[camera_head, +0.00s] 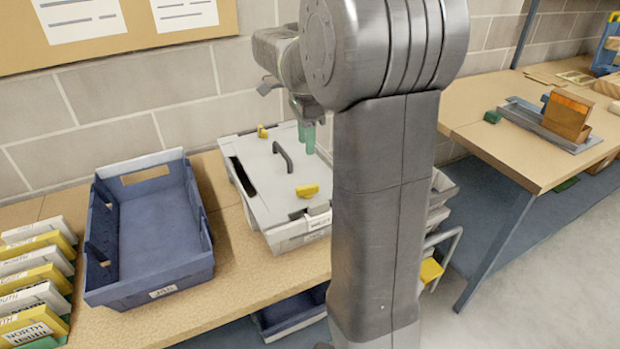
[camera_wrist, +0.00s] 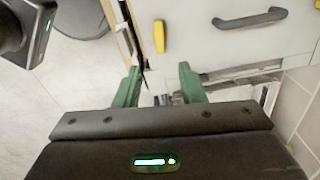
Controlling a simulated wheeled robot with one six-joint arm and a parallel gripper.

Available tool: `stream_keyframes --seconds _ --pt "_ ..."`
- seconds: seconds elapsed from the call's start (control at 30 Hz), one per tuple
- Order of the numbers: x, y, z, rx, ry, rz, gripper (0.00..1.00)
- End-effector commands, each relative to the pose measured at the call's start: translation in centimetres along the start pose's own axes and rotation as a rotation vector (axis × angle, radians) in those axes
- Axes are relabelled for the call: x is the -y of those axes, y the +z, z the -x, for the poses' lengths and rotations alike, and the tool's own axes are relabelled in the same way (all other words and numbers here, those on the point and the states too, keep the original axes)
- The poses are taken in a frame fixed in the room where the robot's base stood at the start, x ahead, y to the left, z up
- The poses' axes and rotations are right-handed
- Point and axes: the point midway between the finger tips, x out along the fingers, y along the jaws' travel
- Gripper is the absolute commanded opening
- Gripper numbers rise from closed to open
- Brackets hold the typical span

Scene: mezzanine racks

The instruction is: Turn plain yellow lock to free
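A grey case (camera_head: 272,205) with a pale lid and a dark handle (camera_head: 283,156) stands on the bench against the wall. A yellow lock (camera_head: 307,190) sits at the lid's near edge; a yellow lock (camera_wrist: 160,37) also shows in the wrist view, beyond my fingers. Another yellow lock (camera_head: 262,131) sits at the back left. I cannot tell which one is plain. My gripper (camera_head: 305,138) is over the back right of the case, with green fingers pointing down. In the wrist view its fingers (camera_wrist: 158,88) are apart, with no lock between them. My arm hides the case's right side.
A blue open bin (camera_head: 160,235) stands left of the case, with boxes of yellow and white packs (camera_head: 35,285) further left. The brick wall (camera_head: 185,95) is close behind. A second bench (camera_head: 500,135) stands right, past a floor gap.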

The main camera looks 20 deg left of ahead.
Motion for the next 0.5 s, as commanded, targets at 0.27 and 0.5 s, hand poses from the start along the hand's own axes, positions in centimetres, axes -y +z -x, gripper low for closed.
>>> stream_keyframes --seconds 0.27,0.5 --pt "-0.1 0.0 -4.3 0.0 0.005 -0.001 0.36" --pt "-0.1 -0.1 -9.4 0.0 0.006 -0.001 0.36"
